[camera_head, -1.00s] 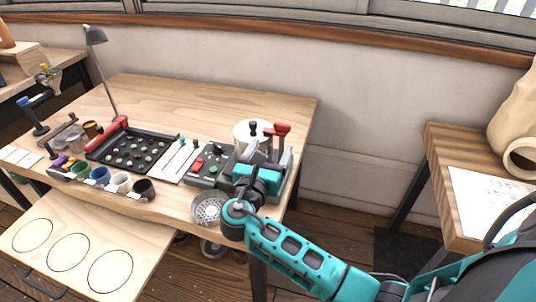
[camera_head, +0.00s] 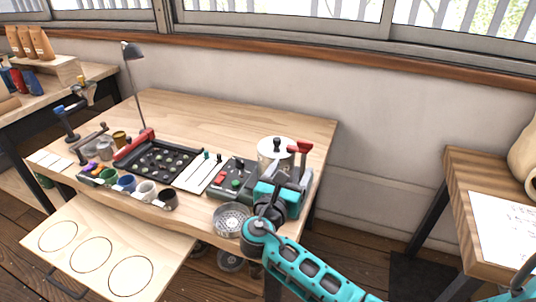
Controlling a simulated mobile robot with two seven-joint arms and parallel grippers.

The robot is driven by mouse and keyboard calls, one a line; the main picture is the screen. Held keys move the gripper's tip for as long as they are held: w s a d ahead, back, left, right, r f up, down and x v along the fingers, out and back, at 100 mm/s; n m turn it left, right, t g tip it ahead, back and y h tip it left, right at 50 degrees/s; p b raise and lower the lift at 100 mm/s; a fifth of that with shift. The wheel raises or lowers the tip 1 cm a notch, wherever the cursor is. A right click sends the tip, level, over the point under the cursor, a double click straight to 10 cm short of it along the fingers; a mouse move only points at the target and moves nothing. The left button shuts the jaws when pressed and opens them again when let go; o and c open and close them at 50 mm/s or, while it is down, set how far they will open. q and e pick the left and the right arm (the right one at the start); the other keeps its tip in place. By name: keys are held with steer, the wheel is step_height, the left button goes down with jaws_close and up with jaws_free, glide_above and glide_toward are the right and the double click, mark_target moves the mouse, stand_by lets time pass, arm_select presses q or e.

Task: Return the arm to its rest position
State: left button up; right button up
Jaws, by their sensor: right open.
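My right arm comes in from the lower right in teal and dark grey. Its gripper (camera_head: 285,186) is over the right end of the wooden table, at the machine with the white-lidded pot (camera_head: 276,150) and the red-handled lever (camera_head: 303,148). The gripper's fingers are partly hidden by its own teal wrist, and I cannot tell whether they touch the machine. The gripper is open, with nothing seen held in it. My left gripper is not in view.
The wooden table (camera_head: 240,118) carries a black tray (camera_head: 165,158), several small cups, a control box (camera_head: 232,180) and a lamp (camera_head: 133,52). A round metal strainer (camera_head: 231,219) sits at the front edge. A side table (camera_head: 462,200) stands right, with floor between.

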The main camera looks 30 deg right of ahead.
steer(key=shift+f, duration=0.1)
steer(key=s+f+m+g+y, duration=0.55)
steer(key=s+f+m, duration=0.35)
steer(key=s+m, duration=0.35)
steer(key=s+a+m+g+y, duration=0.1)
steer(key=s+a+m+y, duration=0.3)
steer(key=s+m, duration=0.3)
steer(key=s+a+m+g+y, duration=0.2)
steer(key=s+a+m+y, duration=0.25)
steer(key=s, duration=0.35)
steer(key=w+a+f+t+y, duration=0.1)
steer(key=w+a+f+t, duration=0.1)
steer(key=w+f+t, duration=0.5)
steer(key=shift+w+a+f, duration=0.2)
steer(key=shift+w+f, duration=0.15)
steer(key=shift+f, duration=0.4)
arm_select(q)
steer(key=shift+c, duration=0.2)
